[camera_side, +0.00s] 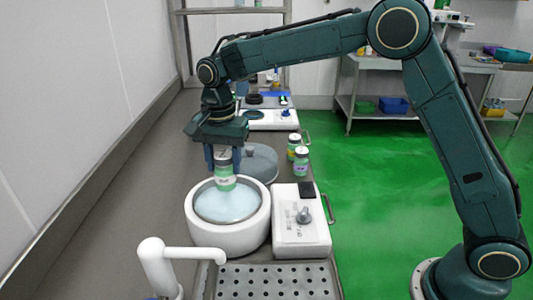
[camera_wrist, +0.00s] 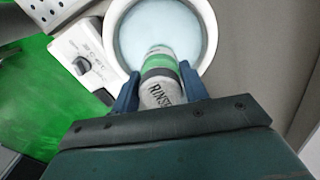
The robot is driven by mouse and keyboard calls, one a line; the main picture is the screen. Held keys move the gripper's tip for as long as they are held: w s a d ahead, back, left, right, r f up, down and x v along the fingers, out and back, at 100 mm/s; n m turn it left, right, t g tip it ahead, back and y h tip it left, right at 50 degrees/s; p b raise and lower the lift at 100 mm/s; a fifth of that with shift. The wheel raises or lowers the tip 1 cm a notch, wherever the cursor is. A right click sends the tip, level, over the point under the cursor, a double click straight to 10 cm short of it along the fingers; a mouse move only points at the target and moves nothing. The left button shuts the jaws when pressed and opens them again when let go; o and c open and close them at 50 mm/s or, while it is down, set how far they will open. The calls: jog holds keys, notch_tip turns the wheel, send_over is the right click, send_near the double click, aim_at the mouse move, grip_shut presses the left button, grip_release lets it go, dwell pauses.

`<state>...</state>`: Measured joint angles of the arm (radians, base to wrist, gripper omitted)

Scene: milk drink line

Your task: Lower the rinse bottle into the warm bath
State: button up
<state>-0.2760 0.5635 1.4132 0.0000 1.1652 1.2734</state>
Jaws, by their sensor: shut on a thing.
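The rinse bottle (camera_wrist: 160,72), with green and dark bands and part of the word "RINSE" showing, is held between the blue fingers of my gripper (camera_wrist: 157,92). In the side view my gripper (camera_side: 223,160) points down over the warm bath, shut on the bottle (camera_side: 225,180). The warm bath (camera_side: 228,233) is a round white vessel with pale blue liquid. The bottle is upright over the liquid, towards the far side of the opening. I cannot tell whether its bottom touches the liquid. The bath's rim also shows in the wrist view (camera_wrist: 112,22).
A white control box with a knob (camera_side: 302,232) stands right of the bath. A grey round lid (camera_side: 260,164) lies behind it. Two small jars, a nearer one (camera_side: 301,162) and a farther one (camera_side: 293,146), stand at the right. A white spout (camera_side: 158,262) and perforated drain plate (camera_side: 272,283) are in front.

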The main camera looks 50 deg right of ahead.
aim_at(225, 176)
jog(key=shift+f, duration=2)
jog(key=shift+f, duration=2.55)
dwell(2.3)
jog(key=o, duration=1.1)
jog(key=shift+r, duration=0.1)
